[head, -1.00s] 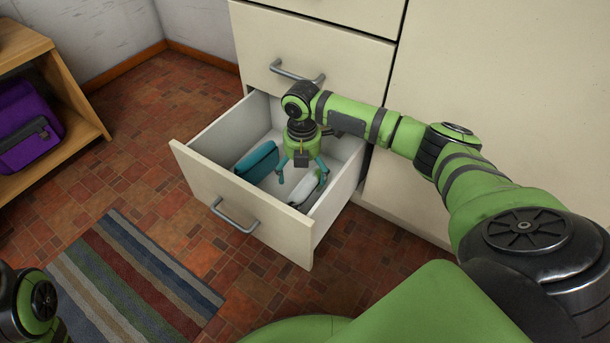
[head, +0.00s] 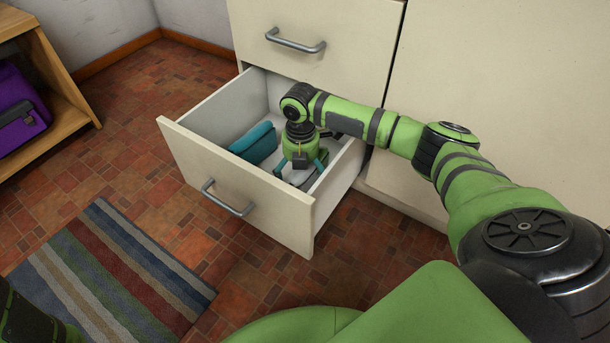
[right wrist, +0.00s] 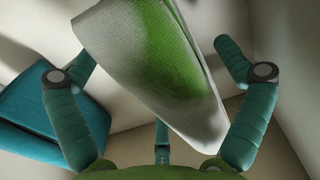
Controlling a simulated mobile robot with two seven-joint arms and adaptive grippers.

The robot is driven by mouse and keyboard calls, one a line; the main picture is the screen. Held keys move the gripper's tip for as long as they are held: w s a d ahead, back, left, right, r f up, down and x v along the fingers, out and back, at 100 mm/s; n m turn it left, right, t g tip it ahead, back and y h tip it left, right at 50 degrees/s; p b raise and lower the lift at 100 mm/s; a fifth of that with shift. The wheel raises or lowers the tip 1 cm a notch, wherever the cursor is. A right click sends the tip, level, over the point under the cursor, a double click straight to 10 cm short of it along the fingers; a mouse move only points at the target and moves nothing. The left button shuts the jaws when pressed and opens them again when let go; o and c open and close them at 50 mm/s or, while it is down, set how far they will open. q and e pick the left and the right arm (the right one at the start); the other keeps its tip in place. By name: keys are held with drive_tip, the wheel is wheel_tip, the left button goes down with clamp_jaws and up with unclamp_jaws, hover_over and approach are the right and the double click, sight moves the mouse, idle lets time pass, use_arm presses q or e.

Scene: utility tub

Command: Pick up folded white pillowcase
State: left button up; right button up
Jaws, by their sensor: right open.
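The folded white pillowcase (right wrist: 150,70) fills the middle of the right wrist view, tilted, with a green cast on its surface. In the head view it is largely hidden under my right gripper (head: 299,172), which points down into the open drawer (head: 235,178). The gripper's teal fingers are open, one on each side of the pillowcase in the right wrist view, with a third finger behind it at the bottom. I cannot tell whether any finger touches it. My left gripper is out of view; only a bit of the left arm shows at the lower left.
A folded teal cloth (head: 255,143) lies in the drawer to the left of the gripper; it also shows in the right wrist view (right wrist: 30,115). The drawer walls stand close around the gripper. A closed drawer (head: 310,35) is above. A striped rug (head: 110,270) lies on the floor.

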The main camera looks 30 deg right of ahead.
drive_tip(key=c, duration=1.7)
drive_tip(key=shift+r, duration=0.1)
